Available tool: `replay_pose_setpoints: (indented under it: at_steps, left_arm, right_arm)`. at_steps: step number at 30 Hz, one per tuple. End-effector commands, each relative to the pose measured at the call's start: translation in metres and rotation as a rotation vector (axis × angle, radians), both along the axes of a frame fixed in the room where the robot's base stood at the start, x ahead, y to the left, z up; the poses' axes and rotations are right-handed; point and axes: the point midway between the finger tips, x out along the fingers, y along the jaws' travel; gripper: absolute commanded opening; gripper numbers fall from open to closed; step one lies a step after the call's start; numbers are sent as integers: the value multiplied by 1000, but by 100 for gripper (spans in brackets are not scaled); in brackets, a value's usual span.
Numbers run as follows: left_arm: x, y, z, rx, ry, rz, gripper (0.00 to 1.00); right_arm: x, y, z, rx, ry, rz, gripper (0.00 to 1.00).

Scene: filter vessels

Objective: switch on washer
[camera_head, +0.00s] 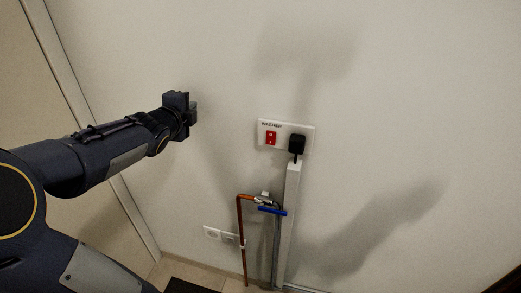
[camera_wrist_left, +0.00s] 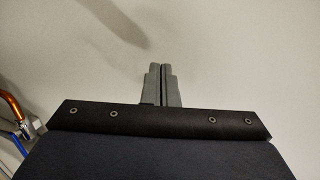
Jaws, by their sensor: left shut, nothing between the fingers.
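A white wall plate (camera_head: 286,130) labelled WASHER is fixed to the wall. It carries a red rocker switch (camera_head: 271,138) on its left and a black plug (camera_head: 296,145) on its right. I cannot tell which way the rocker is set. My left gripper (camera_head: 193,108) is to the left of the plate, apart from it, close to the wall. In the left wrist view its fingers (camera_wrist_left: 160,84) are closed together with nothing between them. The plate and switch do not show in the left wrist view. My right gripper is not in view.
A white vertical conduit (camera_head: 289,220) runs down below the plug. Beside it are a copper pipe (camera_head: 241,230) and a valve with a blue handle (camera_head: 271,210). White sockets (camera_head: 212,233) sit low on the wall. The wall between gripper and plate is bare.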

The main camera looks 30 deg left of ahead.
Motion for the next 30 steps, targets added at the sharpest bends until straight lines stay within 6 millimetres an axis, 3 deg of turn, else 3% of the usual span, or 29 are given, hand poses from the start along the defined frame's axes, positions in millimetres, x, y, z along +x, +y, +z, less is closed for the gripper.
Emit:
replay_pose_setpoints:
  at_steps: [5, 8, 12, 18, 22, 30]
  left_arm:
    - [-6, -21, -18, 75, -101, -199, 0]
    - [-17, -49, -33, 71, -145, -364, 0]
    - [-42, -94, -54, 1, -180, -596, 0]
    - [-77, -137, -69, -117, -194, -811, 0]
    - [-86, -147, -72, -153, -197, -863, 0]
    - [-88, -149, -72, -156, -198, -872, 0]
  right_arm:
    - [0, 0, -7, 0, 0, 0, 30]
    - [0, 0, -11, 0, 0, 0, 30]
    - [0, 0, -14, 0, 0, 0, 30]
    - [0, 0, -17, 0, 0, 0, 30]
    - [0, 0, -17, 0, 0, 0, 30]
    - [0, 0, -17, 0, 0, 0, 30]
